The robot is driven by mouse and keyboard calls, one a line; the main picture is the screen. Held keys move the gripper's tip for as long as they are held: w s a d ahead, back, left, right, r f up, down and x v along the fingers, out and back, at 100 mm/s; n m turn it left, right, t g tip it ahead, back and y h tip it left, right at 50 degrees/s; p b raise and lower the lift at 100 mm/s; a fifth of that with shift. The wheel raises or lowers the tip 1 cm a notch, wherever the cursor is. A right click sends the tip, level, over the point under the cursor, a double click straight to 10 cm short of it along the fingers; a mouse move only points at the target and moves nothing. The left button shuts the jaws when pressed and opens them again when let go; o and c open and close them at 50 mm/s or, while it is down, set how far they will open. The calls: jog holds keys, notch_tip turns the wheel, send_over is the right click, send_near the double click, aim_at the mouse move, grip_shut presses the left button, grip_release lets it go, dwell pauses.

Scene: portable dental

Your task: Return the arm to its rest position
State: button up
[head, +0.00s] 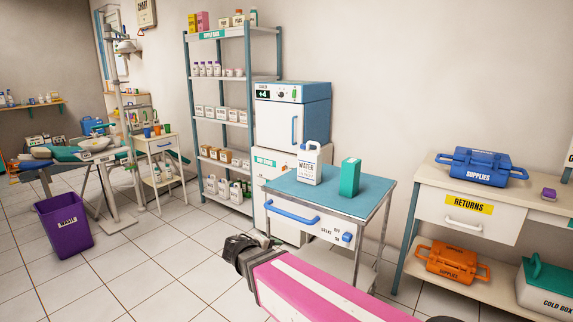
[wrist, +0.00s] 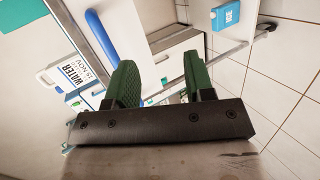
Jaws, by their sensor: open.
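My gripper (head: 240,250) is low in front of the small blue-topped cart (head: 330,193) in the head view, at the end of my pink arm. In the wrist view my gripper (wrist: 160,72) shows two green-padded fingers, spread apart with nothing between them. A white water jug (head: 309,164) and a green box (head: 350,177) stand upright on the cart top. The jug also shows at the left of the wrist view (wrist: 62,72). The cart's drawer with its blue handle (head: 292,212) looks shut; the gripper is left of it and apart from it, as far as I see.
A returns bench (head: 500,245) with a blue supplies case (head: 481,167) stands at right. An orange case (head: 452,262) is on its lower shelf. A purple bin (head: 64,227) stands left; the tiled floor between is clear.

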jog(key=s+d+f+m+g+y, duration=0.1)
jog(key=d+f+m+g+y, duration=0.1)
jog(key=d, duration=0.6)
jog(key=s+d+f+m+g+y, duration=0.2)
jog(key=d+f+m+g+y, duration=0.1)
jog(key=d, duration=0.4)
jog(key=s+d+f+m+g+y, duration=0.1)
jog(key=d+f+m+g+y, duration=0.2)
jog(key=d+f, duration=0.3)
jog(key=shift+s+d+m+y, duration=0.3)
jog(key=shift+d+y, duration=0.2)
jog(key=shift+d, duration=0.8)
